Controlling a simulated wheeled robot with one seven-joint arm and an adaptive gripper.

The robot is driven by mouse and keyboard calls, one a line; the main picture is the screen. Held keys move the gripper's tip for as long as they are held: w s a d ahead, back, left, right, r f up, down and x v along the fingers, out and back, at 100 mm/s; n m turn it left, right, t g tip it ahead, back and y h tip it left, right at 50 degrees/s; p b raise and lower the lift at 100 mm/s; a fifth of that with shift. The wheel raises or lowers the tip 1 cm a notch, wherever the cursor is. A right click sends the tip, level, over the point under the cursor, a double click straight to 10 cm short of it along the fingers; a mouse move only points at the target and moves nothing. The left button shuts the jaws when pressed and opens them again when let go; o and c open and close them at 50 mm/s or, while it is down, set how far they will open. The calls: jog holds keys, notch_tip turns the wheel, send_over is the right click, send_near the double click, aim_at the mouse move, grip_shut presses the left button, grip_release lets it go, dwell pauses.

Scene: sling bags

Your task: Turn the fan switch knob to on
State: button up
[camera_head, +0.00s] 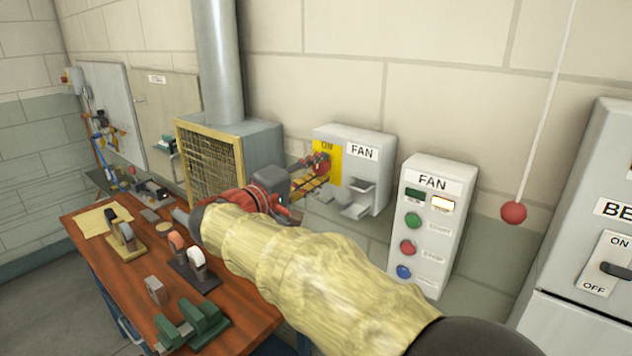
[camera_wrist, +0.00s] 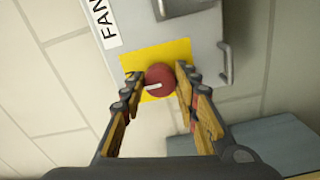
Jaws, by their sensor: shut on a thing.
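The fan switch box (camera_head: 379,165) is a grey box on the wall with a FAN label. It has a yellow plate (camera_head: 333,150) with ON lettering near its top. The round red knob (camera_wrist: 160,78) sits on this plate and has a white mark that points left in the wrist view. The knob also shows in the head view (camera_head: 323,165), partly behind my gripper. My gripper (camera_wrist: 158,73) is shut on the knob, with one finger on each side. The finger contact is partly hidden in the head view.
A second FAN box (camera_head: 436,220) with green, red and blue buttons hangs at right of the switch box. A red ball (camera_head: 513,212) hangs on a cord. A mesh-fronted duct box (camera_head: 258,145) stands at left, above a wooden bench (camera_head: 135,270) with tools.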

dwell(0.4)
jog(key=o, duration=1.2)
jog(key=shift+c, duration=0.2)
jog(key=v, duration=1.2)
